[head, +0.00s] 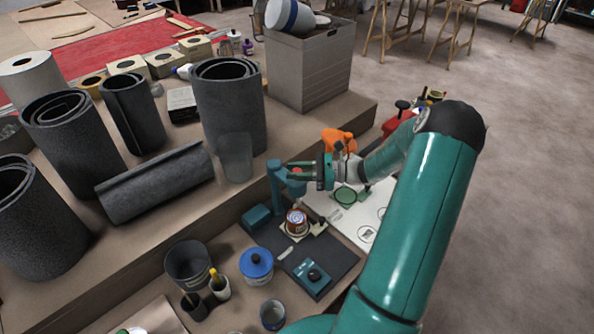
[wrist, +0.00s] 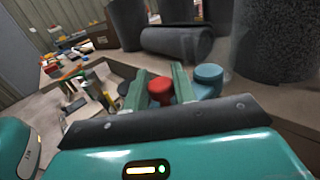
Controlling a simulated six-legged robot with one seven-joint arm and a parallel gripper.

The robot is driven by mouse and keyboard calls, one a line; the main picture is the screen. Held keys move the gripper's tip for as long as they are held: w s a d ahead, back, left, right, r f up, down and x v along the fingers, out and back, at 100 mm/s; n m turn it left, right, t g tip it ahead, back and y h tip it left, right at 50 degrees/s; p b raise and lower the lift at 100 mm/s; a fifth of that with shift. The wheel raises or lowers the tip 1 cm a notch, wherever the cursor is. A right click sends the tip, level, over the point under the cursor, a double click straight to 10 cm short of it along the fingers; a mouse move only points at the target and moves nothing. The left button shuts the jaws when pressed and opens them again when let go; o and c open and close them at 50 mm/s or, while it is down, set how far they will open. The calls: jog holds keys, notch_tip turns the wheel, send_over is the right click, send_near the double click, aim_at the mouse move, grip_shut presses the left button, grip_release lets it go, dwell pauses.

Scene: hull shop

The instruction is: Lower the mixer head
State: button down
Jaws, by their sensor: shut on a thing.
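The mixer stands on a dark mat, with a blue column (head: 277,190) whose rounded top (wrist: 208,74) also shows in the wrist view. A red knob (wrist: 160,88) sits beside the column top, and I take it as part of the mixer head. My gripper (head: 298,172) is shut on this red knob, one green finger on each side of it. In the head view my fingers partly hide the knob. An open tin (head: 297,217) with a brown and white label stands below, apart from my gripper. The rest of the mixer head is hard to make out.
A dark mat (head: 335,254) carries a teal box (head: 256,217) and a teal device with a black knob (head: 313,275). A blue-lidded tub (head: 256,264) stands in front. A translucent cylinder (head: 236,158) and grey rolls (head: 229,105) stand close behind on the raised ledge.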

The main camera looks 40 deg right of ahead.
aim_at(297, 202)
notch_tip(297, 202, down, 11)
jog(key=shift+s+f, duration=0.1)
dwell(0.3)
jog(key=c, duration=1.2)
grip_release()
jog(key=v, duration=1.4)
